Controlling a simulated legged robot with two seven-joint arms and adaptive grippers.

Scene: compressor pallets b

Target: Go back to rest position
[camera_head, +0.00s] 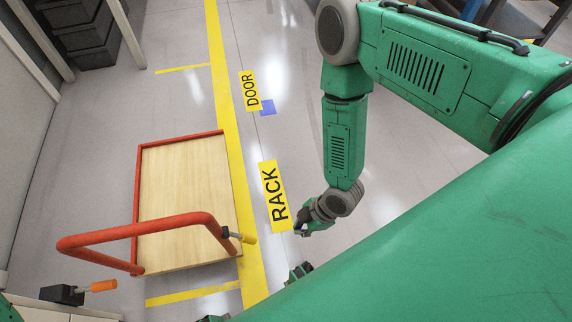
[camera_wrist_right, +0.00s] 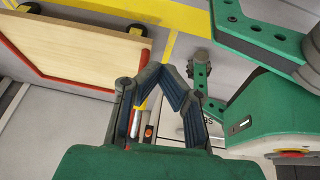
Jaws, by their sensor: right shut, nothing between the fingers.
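My right arm reaches down from the upper right of the head view. Its gripper (camera_head: 312,228) hangs beside the yellow RACK floor label (camera_head: 273,196), with no object in it. In the right wrist view the dark ribbed fingers of the right gripper (camera_wrist_right: 165,78) come together at their tips, shut and empty. A yellow and an orange-marked item show behind these fingers, partly hidden. My left gripper cannot be made out in either view. Small dark parts at the bottom of the head view are too cut off to identify.
A wooden-decked cart (camera_head: 185,195) with a red rail and handle stands left of the yellow floor line (camera_head: 225,95). An orange-handled item (camera_head: 103,286) is at lower left. Dark crates (camera_head: 85,30) stand upper left.

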